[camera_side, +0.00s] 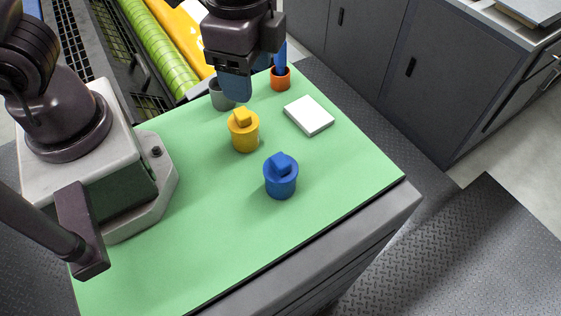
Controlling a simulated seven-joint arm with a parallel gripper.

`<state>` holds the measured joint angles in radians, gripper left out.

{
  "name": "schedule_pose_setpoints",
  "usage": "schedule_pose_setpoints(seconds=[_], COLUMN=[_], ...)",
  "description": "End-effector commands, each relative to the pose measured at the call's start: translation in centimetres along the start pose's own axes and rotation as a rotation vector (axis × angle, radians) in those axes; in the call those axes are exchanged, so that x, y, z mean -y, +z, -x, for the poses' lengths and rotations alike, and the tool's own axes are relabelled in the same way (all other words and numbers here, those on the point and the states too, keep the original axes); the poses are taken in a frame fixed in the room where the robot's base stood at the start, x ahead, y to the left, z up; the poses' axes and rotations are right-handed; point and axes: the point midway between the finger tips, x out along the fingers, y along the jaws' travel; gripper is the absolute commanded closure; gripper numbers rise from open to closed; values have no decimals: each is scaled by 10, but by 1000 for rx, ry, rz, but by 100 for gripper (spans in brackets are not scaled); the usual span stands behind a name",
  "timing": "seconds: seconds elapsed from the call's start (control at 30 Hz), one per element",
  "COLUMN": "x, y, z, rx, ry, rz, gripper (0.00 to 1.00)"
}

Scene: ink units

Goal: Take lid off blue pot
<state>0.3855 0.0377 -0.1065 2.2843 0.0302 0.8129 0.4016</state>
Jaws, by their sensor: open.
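The blue pot (281,183) stands upright on the green mat near its right front part. Its lid (280,163), blue with a blocky knob, sits on top. My gripper (236,94) is open and hangs above the back of the mat, behind and to the left of the blue pot and apart from it. A blue-grey finger points down; the other finger is hard to make out. Nothing shows between the fingers.
A yellow pot (244,138) with a knobbed lid stands between my gripper and the blue pot. Behind are a grey cup (221,103), partly hidden, and an orange cup (281,82) with something blue above it. A white block (309,116) lies right. The green mat (215,225) is clear in front.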

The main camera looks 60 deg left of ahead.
Motion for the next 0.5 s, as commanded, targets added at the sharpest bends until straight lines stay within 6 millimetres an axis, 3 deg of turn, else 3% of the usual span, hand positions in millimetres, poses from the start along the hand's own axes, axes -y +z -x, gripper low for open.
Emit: schedule_pose_setpoints(seconds=[0.1, 0.2, 0.37, 0.5], x=[-15, -19, -15, -15], y=[-25, -40, -49, -49], z=[-29, -39, -35, -46], rx=[41, 31, -5, -4], ry=[37, 44, 20, 21], rz=[-267, -455, -609, -649], gripper=[43, 43, 43, 43])
